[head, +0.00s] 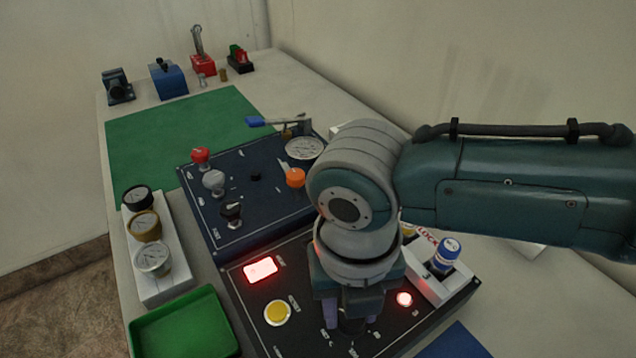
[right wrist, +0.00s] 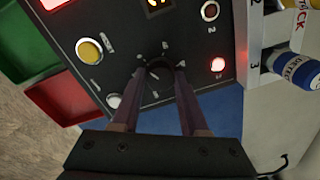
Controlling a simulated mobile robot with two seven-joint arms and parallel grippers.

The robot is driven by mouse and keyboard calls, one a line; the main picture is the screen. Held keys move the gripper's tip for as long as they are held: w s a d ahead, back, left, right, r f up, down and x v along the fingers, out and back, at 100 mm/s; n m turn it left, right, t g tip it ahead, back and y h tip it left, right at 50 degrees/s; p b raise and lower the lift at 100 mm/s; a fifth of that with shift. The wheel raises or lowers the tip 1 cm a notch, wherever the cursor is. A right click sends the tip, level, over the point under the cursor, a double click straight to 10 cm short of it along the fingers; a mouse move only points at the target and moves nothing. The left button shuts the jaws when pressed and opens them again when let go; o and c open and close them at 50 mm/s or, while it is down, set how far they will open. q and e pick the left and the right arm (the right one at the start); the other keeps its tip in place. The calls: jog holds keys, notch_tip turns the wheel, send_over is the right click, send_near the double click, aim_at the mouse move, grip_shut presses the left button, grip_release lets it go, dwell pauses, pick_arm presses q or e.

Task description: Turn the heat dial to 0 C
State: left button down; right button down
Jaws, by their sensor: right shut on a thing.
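The heat dial is a dark knob on the black panel (head: 258,330), with small white marks around it. It shows between the fingers in the head view (head: 352,325) and at the fingertips in the right wrist view (right wrist: 159,67). My right gripper (head: 347,312) points down over the panel and is shut on the dial; its fingers also show in the right wrist view (right wrist: 157,82). The fingers partly cover the dial, and I cannot read its setting. My left gripper is not in view.
The panel has a lit red display (head: 260,270), a yellow button (head: 278,313) and a glowing red light (head: 404,299). A blue-capped cylinder (head: 448,252) stands in a white holder to the right. A green tray (head: 185,330) lies left. A dark blue panel (head: 255,178) with knobs lies behind.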

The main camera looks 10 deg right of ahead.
jog(key=shift+c, duration=2.1)
grip_release()
jog(key=shift+r, duration=0.1)
notch_tip(320, 180, up, 10)
jog(key=p, duration=0.1)
jog(key=shift+a, duration=0.25)
